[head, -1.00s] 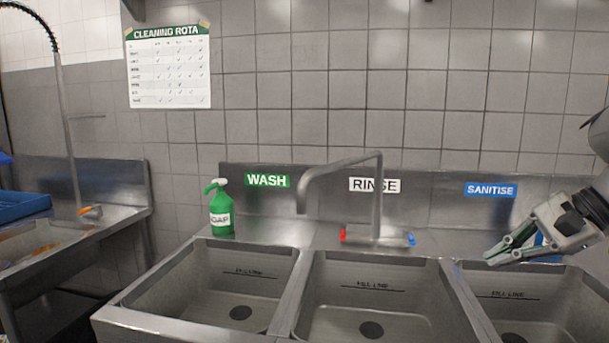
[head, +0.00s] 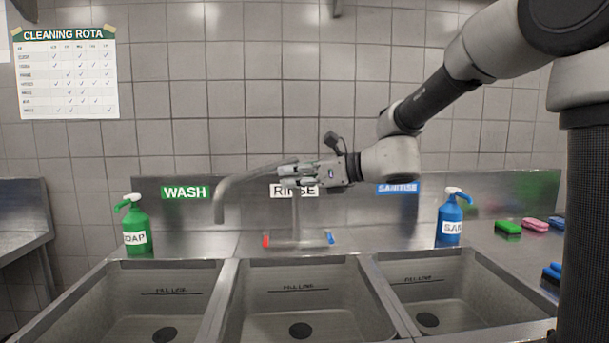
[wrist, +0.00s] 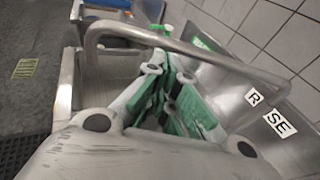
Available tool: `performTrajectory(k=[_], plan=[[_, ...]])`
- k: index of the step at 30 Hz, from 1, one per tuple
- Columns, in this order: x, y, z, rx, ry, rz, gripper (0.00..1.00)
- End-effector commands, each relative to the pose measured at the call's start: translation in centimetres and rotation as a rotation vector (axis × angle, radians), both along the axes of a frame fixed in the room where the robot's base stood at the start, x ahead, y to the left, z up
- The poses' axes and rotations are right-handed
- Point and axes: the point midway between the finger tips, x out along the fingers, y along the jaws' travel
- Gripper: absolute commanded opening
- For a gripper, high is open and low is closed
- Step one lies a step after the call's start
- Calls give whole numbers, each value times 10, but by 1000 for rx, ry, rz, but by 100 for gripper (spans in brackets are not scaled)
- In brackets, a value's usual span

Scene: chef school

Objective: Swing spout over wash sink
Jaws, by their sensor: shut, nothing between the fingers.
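A grey metal spout (head: 245,178) rises from its post behind the rinse sink (head: 300,257) and reaches left. Its downturned tip hangs near the divider between the rinse sink and the wash sink (head: 75,308); its exact depth over the basins is hard to tell. My gripper (head: 282,178) is shut and empty, in front of the RINSE sign (head: 308,190), close to the spout's upper arm and partly covering it. In the wrist view the spout (wrist: 180,48) crosses just beyond my shut, green-padded fingers (wrist: 165,105). I cannot tell whether they touch it.
A green soap bottle (head: 136,238) stands behind the wash sink and a blue sanitiser bottle (head: 452,228) behind the sanitise sink (head: 440,300). Red (head: 265,241) and blue (head: 330,238) tap handles flank the post. Coloured sponges (head: 508,227) lie at the right. The air above the basins is clear.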

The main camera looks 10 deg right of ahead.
Motion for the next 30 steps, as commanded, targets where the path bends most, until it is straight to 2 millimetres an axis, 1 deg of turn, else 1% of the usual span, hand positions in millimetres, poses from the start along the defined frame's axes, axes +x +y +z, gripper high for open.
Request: performTrajectory(k=[1, 6, 12, 16, 26, 30], plan=[[4, 11, -3, 0, 1, 5, 0], [20, 38, -9, -1, 0, 3, 0], [30, 57, -13, -1, 0, 2, 0], [33, 61, -14, -1, 0, 0, 0], [34, 62, -14, -1, -1, -1, 0], [38, 69, -14, 0, -1, -8, 0]])
